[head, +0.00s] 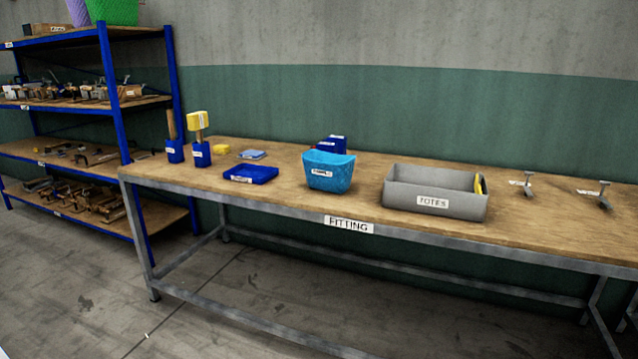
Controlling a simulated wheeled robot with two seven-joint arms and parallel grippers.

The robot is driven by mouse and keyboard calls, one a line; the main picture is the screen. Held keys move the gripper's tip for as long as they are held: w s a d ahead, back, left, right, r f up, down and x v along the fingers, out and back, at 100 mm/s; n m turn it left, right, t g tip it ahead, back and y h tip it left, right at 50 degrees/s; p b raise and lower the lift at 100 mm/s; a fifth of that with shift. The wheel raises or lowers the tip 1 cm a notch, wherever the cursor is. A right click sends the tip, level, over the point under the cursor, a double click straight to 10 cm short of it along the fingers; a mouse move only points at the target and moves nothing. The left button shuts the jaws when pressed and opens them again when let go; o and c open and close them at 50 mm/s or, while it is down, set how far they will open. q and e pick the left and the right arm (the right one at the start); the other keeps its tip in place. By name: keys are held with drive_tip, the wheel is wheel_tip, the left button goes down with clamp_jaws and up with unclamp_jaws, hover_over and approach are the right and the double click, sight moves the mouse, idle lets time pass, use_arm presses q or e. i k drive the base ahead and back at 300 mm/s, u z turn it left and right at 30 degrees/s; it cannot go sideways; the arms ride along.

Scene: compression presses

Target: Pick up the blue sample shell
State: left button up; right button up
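A light-blue, open-topped shell (328,172) with a small white label on its front stands upright on the wooden bench (300,196). It sits near the front edge, above the bench's FITTING sign. The label's text is too small to read surely. Neither of my grippers shows in the head view. Nothing is touching the shell that I can see.
Left of the shell lies a dark-blue tray (251,174); a dark-blue box (332,144) stands behind it. A grey bin (435,192) stands to the right. Two mallets in blue holders (201,154) stand at the left end. Blue-framed shelves (111,85) stand left; the floor in front is clear.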

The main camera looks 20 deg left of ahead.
sight(330, 173)
drive_tip(key=u, duration=0.65)
drive_tip(key=i, duration=0.75)
drive_tip(key=u, duration=0.5)
